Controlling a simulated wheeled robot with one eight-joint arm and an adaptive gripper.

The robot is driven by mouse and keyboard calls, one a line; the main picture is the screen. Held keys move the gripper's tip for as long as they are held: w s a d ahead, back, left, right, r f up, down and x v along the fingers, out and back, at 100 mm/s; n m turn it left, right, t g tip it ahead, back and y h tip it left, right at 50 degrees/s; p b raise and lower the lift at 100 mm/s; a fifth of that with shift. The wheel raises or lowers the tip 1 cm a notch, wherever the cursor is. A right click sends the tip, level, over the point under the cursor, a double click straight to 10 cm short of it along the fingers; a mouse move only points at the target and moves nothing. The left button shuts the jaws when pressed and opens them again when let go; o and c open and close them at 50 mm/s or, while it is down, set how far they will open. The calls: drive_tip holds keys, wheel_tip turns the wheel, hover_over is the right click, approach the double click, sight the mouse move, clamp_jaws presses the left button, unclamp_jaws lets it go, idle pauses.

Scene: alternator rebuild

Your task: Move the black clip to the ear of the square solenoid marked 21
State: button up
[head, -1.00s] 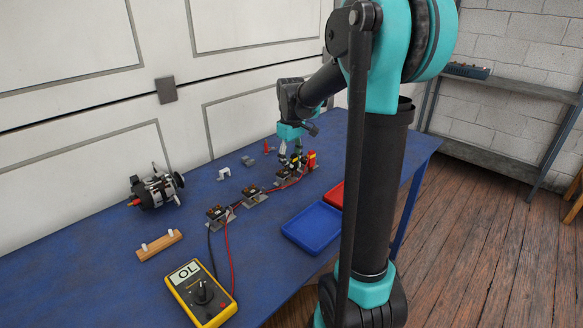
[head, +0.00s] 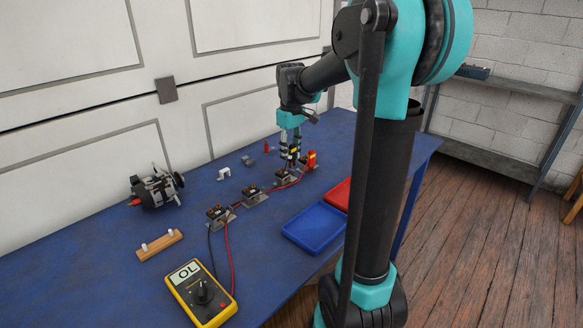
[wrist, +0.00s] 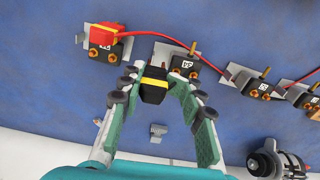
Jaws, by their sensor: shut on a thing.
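My gripper (wrist: 153,80) is shut on the black clip (wrist: 154,92), which has a yellow band; in the head view my gripper (head: 291,156) hangs over the far part of the solenoid row. In the wrist view the clip is beside a square solenoid (wrist: 187,66) with a white label, seemingly above the table. Left of it, another solenoid (wrist: 104,52) has the red clip (wrist: 104,35) over it. Two more solenoids (wrist: 260,88) (wrist: 308,99) continue to the right. The labels are too small to read surely; I cannot tell which says 21.
A yellow multimeter (head: 201,294) reading OL stands at the front. A red lead (wrist: 151,36) runs along the solenoids. A blue tray (head: 313,232) and a red tray (head: 337,196) lie to the right. An alternator (head: 157,188) and a wooden block (head: 160,245) are at the left.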

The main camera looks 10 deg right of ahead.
sight(293, 144)
idle(0.3)
drive_tip(key=r, duration=0.4)
drive_tip(key=shift+w+d+r, duration=0.3)
drive_tip(key=shift+d+r, duration=0.1)
drive_tip(key=w+d+m, duration=0.1)
drive_tip(key=w+d, duration=0.5)
drive_tip(key=d, duration=0.3)
drive_tip(key=shift+w+f, duration=0.2)
drive_tip(key=shift+f, duration=2.5)
drive_tip(key=shift+f, duration=1.2)
